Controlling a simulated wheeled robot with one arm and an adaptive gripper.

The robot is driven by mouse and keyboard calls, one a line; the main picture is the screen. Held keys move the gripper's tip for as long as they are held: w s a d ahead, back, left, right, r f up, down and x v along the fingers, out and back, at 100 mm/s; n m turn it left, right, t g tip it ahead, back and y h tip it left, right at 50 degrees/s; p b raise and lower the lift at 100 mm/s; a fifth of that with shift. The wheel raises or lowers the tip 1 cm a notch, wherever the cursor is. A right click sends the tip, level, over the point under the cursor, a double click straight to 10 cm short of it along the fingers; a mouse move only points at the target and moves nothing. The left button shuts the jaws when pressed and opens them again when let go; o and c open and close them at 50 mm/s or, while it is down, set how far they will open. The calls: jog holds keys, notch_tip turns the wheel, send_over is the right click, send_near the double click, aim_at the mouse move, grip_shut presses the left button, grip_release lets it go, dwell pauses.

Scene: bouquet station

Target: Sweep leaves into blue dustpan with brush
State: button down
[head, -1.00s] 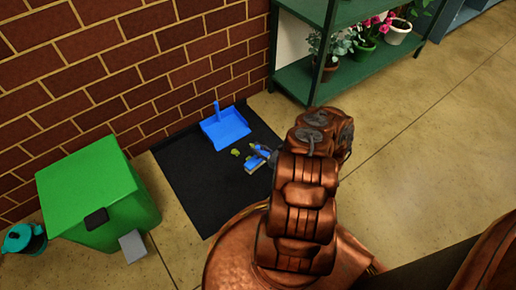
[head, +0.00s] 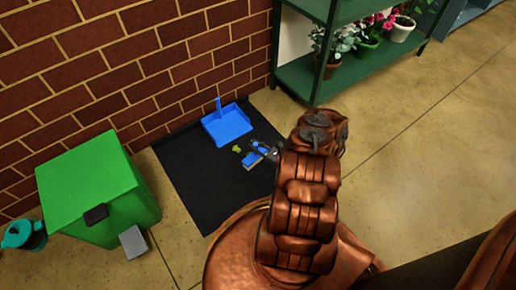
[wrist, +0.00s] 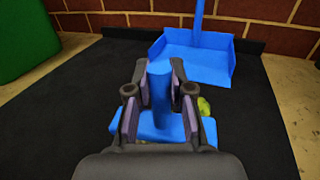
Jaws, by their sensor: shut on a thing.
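The blue dustpan (head: 228,126) lies on the black mat by the brick wall, its handle upright at the back; it also shows in the wrist view (wrist: 198,58). My gripper (wrist: 162,85) is shut on the blue handle of the brush (wrist: 158,126), which is low at the mat in front of the dustpan. In the head view the brush (head: 255,161) is partly hidden by my gripper and arm. A yellow-green leaf (head: 237,149) lies on the mat between brush and dustpan. Green leaf pieces (wrist: 204,106) show beside the brush's right side in the wrist view, partly covered.
The black mat (head: 205,190) is mostly bare. A green bin (head: 95,190) with a grey pedal stands to the left, a teal-topped container (head: 20,236) beyond it. A green shelf (head: 300,85) with potted flowers stands at the upper right. The right floor is clear.

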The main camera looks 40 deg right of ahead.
jog(key=shift+w+d+b, duration=0.95)
jog(key=shift+w+b, duration=1.9)
jog(key=shift+w, duration=8.6)
notch_tip(320, 180, up, 7)
jog(key=p, duration=0.6)
jog(key=shift+s+f, duration=0.2)
jog(key=shift+s, duration=0.05)
jog(key=shift+r, duration=0.15)
